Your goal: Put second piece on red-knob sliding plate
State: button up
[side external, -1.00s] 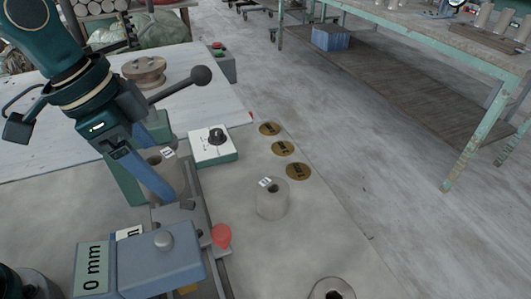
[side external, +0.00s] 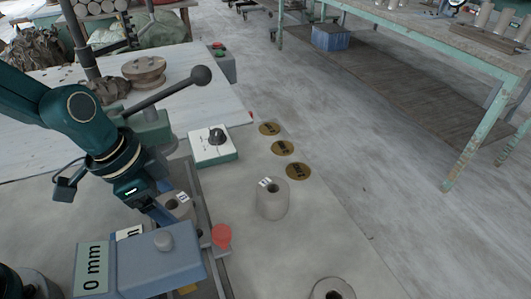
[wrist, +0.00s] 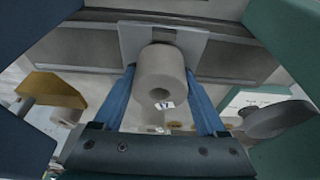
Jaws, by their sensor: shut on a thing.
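My gripper (wrist: 160,78) has a blue finger on each side of a grey clay cylinder (wrist: 158,66) and is shut on it. The cylinder has a centre hole and a small white label. In the side view the same cylinder (side external: 181,209) stands about upright behind the blue-grey 0 mm block, its lower part hidden. The red knob (side external: 221,235) is just right of that block, close to the held cylinder. In the wrist view a pale grey plate (wrist: 132,40) lies directly behind the cylinder; I cannot tell whether they touch.
A second labelled cylinder (side external: 272,203) stands on the table to the right, and another (side external: 326,288) at the front edge. Three brass discs (side external: 283,148) lie behind them. A white switch box (side external: 213,150) and a black-knobbed lever (side external: 200,76) are behind my gripper. The blue-grey block (side external: 180,268) is in front.

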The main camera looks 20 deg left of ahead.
jog(key=shift+f, duration=0.2)
jog(key=o, duration=1.6)
jog(key=shift+r, duration=0.15)
jog(key=shift+r, duration=0.25)
jog(key=v, duration=1.1)
jog(key=shift+s+a+r+n+t+y, duration=0.1)
jog(key=shift+s+a+n+t+y, duration=0.4)
jog(key=shift+s+a+n, duration=0.85)
jog(key=shift+s+a+r+n+t+y, duration=0.1)
jog(key=shift+s+a+n+t+y, duration=0.2)
jog(key=shift+s+a+n+t, duration=0.75)
jog(key=shift+s+a+n+t+y, duration=0.1)
jog(key=shift+s+a+n+y, duration=0.5)
jog(key=shift+a+n, duration=1.1)
